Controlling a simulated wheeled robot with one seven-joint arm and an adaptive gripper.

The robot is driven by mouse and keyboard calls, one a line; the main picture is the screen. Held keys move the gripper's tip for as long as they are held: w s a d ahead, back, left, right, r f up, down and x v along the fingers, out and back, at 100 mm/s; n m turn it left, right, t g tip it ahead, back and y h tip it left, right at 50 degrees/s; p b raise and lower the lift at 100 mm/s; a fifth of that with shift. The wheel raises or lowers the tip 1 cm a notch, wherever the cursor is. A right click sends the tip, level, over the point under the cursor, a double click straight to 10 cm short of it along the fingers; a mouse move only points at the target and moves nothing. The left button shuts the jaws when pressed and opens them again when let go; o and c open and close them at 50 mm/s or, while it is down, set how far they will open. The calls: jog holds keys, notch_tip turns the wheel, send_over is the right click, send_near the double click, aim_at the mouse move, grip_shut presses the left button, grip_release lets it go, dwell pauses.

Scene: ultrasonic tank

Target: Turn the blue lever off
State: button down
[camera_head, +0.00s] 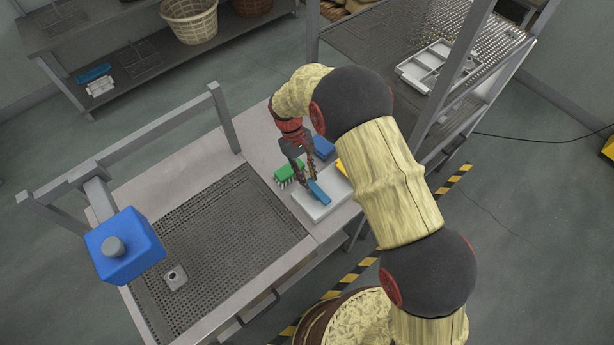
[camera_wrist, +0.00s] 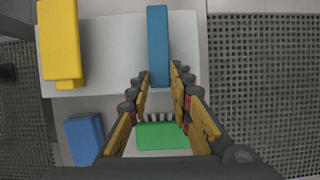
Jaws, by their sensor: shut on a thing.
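The blue lever (camera_head: 320,193) is a flat bar on a white box (camera_head: 325,208) at the right end of the bench. In the wrist view, the blue lever (camera_wrist: 158,40) runs straight away from my gripper across the white box (camera_wrist: 115,55). My gripper (camera_head: 309,181) is shut on the near end of the blue lever, with one finger on each side of it in the wrist view (camera_wrist: 160,72). A yellow lever (camera_wrist: 60,40) lies on the same box, to the left in the wrist view; in the head view it (camera_head: 341,167) is partly hidden by my arm.
A green brush (camera_wrist: 163,136) lies just under my fingers, close to them in the picture. A blue block (camera_wrist: 84,138) lies beside it. A perforated tank tray (camera_head: 225,235) fills the bench to the left. A metal frame (camera_head: 130,145) stands along the back, with a blue box (camera_head: 125,248).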

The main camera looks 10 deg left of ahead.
dwell(0.3)
jog(key=c, duration=1.6)
grip_release()
jog(key=v, duration=1.2)
jog(key=shift+w, duration=0.1)
